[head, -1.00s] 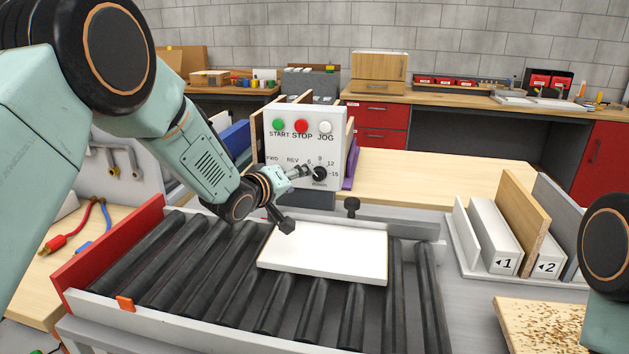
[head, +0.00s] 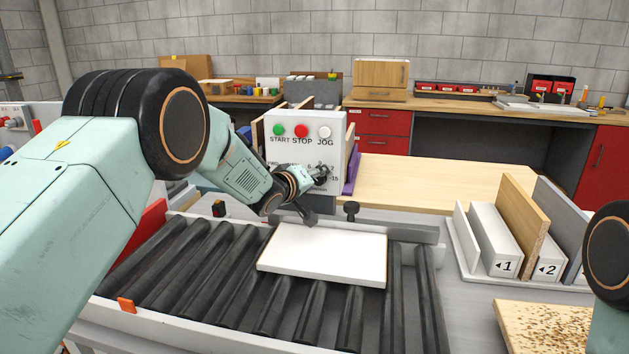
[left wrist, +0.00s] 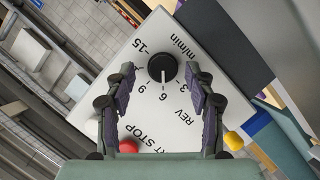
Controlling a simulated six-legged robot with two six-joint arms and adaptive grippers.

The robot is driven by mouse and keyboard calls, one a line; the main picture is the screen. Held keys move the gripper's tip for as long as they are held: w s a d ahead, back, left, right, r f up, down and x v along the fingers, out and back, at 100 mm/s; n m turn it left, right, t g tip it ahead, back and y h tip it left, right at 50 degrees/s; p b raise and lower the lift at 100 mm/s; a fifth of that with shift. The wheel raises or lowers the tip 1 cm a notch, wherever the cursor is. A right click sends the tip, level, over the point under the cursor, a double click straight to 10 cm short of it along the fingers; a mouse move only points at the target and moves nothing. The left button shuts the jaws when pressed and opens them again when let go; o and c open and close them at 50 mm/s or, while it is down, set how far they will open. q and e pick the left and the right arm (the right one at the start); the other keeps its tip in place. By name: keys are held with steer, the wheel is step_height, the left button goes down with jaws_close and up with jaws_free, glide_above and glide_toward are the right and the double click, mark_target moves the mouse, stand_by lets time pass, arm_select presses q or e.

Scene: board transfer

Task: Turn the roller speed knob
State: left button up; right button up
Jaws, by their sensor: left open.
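The roller speed knob (left wrist: 162,68) is a round black dial with a white pointer line, on the white control panel (left wrist: 140,50) marked with numbers and m/min. In the left wrist view its pointer is toward the 6. My left gripper (left wrist: 164,82) is open, its two fingers on either side of the knob; I cannot tell whether they touch it. In the head view the left gripper (head: 318,176) is at the panel's lower right and largely covers the knob. My right gripper is out of view; only part of my right arm shows at the right edge.
Below the panel, a white board (head: 325,255) lies on the black rollers (head: 190,262). A small black knob (head: 351,209) stands behind the board. Green, red and white buttons are along the panel top. A rack (head: 462,245) with upright boards stands at right.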

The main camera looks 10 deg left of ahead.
arm_select(q)
steer(key=shift+w+a+f, duration=0.15)
steer(key=shift+a+f, duration=0.15)
steer(key=shift+a, duration=0.05)
steer(key=shift+s+d+r, duration=0.2)
steer(key=shift+d+r, duration=0.1)
steer(key=shift+d, duration=0.1)
steer(key=c, duration=0.4)
steer(key=shift+w+a, duration=0.1)
steer(key=shift+a, duration=0.15)
steer(key=c, duration=0.5)
steer(key=shift+d, duration=0.1)
jaws_close()
steer(key=shift+r, duration=0.15)
